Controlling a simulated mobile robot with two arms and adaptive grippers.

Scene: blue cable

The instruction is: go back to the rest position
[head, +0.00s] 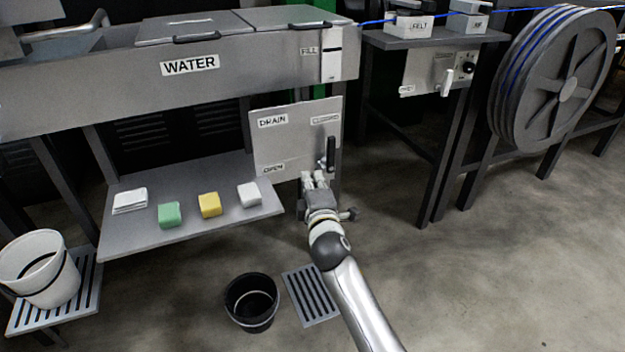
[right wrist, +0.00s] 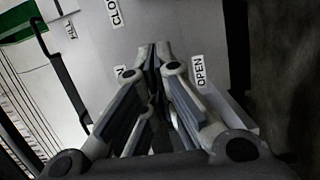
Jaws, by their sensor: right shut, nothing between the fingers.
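My right gripper (head: 313,178) reaches in from the bottom right of the head view, in front of the lower edge of the drain panel (head: 262,145) under the water tank. Its fingers are shut and empty. In the right wrist view the closed fingers (right wrist: 158,55) point at the grey panel, with an "OPEN" label (right wrist: 198,72) just right of them. A dark drain handle (head: 330,154) stands close beyond the fingertips in the head view; I cannot tell whether they touch. My left gripper is not in view.
A low shelf (head: 240,222) left of my gripper holds a white cloth, green, yellow and white blocks. A black bucket (head: 250,322) and a floor grate (head: 311,296) lie below. A white bucket (head: 60,290) stands left. A cable reel (head: 540,125) stands right. Floor at right is clear.

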